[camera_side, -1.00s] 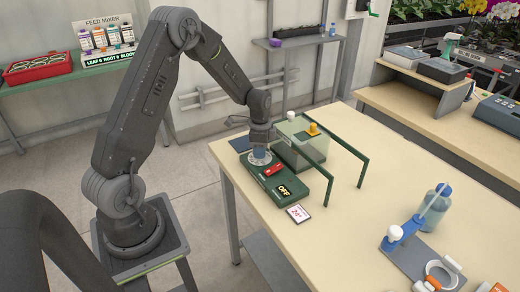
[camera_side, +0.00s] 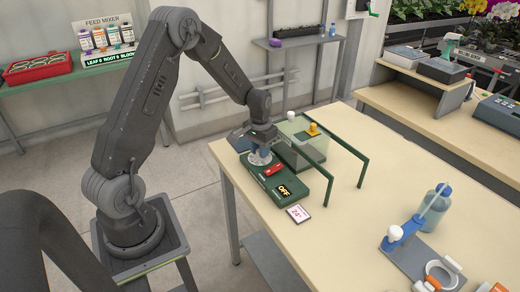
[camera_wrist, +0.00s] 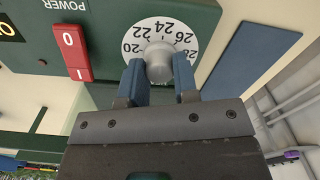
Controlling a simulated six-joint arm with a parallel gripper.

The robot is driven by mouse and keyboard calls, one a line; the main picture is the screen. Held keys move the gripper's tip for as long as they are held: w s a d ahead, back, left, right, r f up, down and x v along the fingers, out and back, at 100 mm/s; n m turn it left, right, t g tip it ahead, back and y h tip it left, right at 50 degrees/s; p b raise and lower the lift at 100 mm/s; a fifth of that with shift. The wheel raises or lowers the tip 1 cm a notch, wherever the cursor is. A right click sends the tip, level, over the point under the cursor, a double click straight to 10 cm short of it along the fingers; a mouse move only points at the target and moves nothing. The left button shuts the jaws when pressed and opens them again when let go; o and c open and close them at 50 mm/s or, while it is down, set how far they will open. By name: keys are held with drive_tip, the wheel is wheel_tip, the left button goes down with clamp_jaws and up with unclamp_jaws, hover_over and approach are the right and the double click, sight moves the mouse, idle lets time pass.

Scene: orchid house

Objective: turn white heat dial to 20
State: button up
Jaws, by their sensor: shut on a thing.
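The white heat dial (camera_wrist: 157,26) sits at the end of a dark green control box (camera_side: 290,201). Its numbered face shows 20, 22, 24, 26 and 28, upside down in the wrist view, with a pale grey knob (camera_wrist: 158,60) in the middle. My gripper (camera_wrist: 161,76) has its blue fingers on either side of the knob and is shut on it. In the side view my gripper (camera_side: 259,148) points down over the dial (camera_side: 259,159) and hides part of it. I cannot make out which number the knob is set to.
A red power switch (camera_wrist: 72,51) marked 0 and I sits beside the dial. The box's display (camera_side: 285,190) reads OFF.

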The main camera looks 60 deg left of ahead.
drive_tip(key=n, duration=1)
drive_tip(key=shift+n, duration=2.1)
drive_tip(key=o, duration=0.9)
drive_tip(key=shift+r, duration=0.1)
wheel_tip(320, 180, up, 14)
drive_tip(key=shift+f, duration=0.15)
